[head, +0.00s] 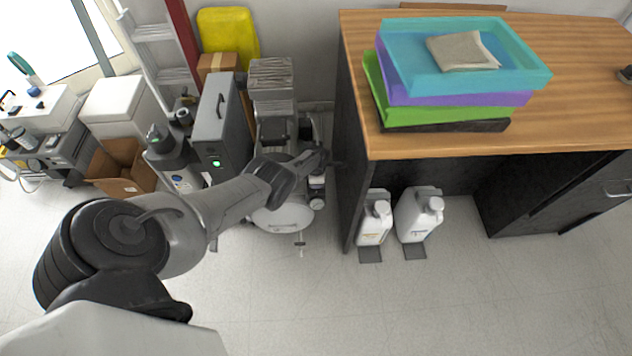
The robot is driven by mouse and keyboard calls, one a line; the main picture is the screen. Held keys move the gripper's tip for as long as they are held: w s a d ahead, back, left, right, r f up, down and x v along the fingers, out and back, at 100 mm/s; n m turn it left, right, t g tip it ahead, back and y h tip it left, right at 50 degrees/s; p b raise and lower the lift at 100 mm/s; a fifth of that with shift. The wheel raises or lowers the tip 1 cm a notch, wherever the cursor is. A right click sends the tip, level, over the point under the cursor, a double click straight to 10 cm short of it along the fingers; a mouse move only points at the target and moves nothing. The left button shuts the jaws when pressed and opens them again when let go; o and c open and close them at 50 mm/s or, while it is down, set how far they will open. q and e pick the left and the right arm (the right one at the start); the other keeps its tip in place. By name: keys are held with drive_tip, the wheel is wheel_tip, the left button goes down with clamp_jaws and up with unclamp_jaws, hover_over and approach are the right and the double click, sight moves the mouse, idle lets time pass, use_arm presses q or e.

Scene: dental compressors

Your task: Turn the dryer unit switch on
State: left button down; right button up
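A tall grey box-shaped unit (221,115) with a dark handle on top stands on the floor at the left centre; I take it to be the dryer unit. A small lit green spot (216,163) shows low on its front, and I cannot tell whether it is the switch. My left arm passes in front of and below the unit. My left gripper (326,160) is to the right of the unit, over the compressor and close to the desk's side. Its fingers are too small and dark to tell open from shut. My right gripper is out of view.
A compressor with a round white tank (283,218) stands right of the unit, partly behind my arm. A wooden desk (590,100) with stacked trays (450,113) fills the right. Two white jugs (374,224) stand beneath it. A cardboard box (117,170) is left.

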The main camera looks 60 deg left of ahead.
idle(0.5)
use_arm(q)
drive_tip(key=c, duration=1.1)
unclamp_jaws()
drive_tip(key=shift+r, duration=0.15)
wheel_tip(320, 180, up, 14)
drive_tip(key=p, duration=1.3)
drive_tip(key=shift+f+p, duration=0.25)
drive_tip(key=shift+p, duration=0.05)
